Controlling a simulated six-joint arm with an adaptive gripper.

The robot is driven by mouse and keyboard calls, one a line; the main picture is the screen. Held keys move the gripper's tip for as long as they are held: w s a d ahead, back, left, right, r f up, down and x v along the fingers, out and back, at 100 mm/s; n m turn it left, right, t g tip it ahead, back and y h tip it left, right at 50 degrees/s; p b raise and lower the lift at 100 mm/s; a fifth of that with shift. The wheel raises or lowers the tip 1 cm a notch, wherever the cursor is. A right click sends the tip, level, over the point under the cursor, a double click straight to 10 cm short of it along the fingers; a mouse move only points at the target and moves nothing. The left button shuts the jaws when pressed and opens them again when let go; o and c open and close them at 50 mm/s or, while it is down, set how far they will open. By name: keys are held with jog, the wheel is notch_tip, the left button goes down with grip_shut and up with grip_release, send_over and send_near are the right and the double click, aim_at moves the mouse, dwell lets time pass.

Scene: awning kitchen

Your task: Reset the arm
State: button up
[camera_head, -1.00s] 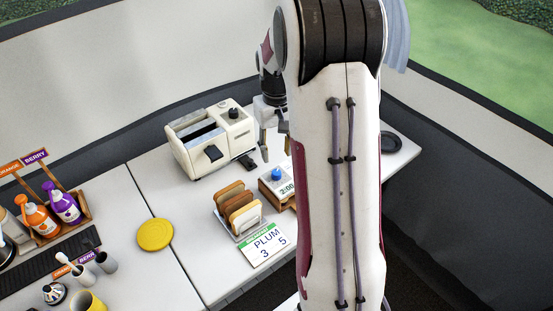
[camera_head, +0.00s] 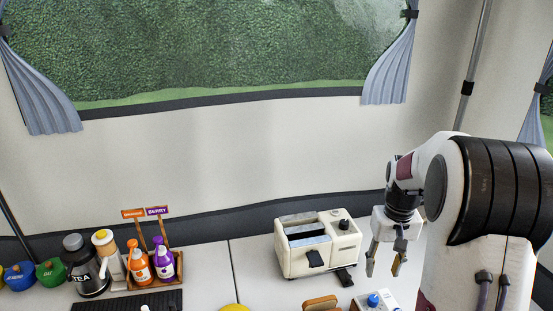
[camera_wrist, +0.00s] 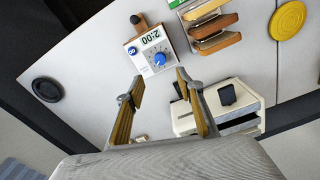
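My gripper (camera_head: 384,262) hangs over the right part of the white table, just right of the toaster, with its fingers pointing down. In the wrist view my gripper (camera_wrist: 158,90) has its two fingers spread apart with nothing between them. The cream toaster (camera_head: 318,246) stands on the table with its dark lever facing front; it also shows in the wrist view (camera_wrist: 245,97). A timer box with a blue knob (camera_wrist: 152,52) reading 2:00 lies beyond the fingertips, apart from them.
A rack of bread slices (camera_wrist: 212,25) and a yellow disc (camera_wrist: 288,20) lie near the timer. A black round dish (camera_wrist: 46,90) is on the table's other side. Orange (camera_head: 139,264) and purple (camera_head: 164,262) bottles stand in a wooden holder, beside a dark TEA jar (camera_head: 84,268).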

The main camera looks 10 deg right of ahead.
jog(key=s+a+r+n+t, duration=0.1)
jog(key=s+a+r+t, duration=0.1)
jog(key=s+a+r, duration=0.2)
jog(key=s+a+r+n+t, duration=0.1)
jog(key=s+a+r, duration=0.4)
jog(key=s+a, duration=0.5)
jog(key=s+a+r+n+t, duration=0.1)
jog(key=s+a+r+t, duration=0.1)
jog(key=s+a+r, duration=0.2)
jog(key=s+a, duration=0.3)
jog(key=a, duration=0.1)
jog(key=shift+r+t, duration=0.3)
dwell(3.6)
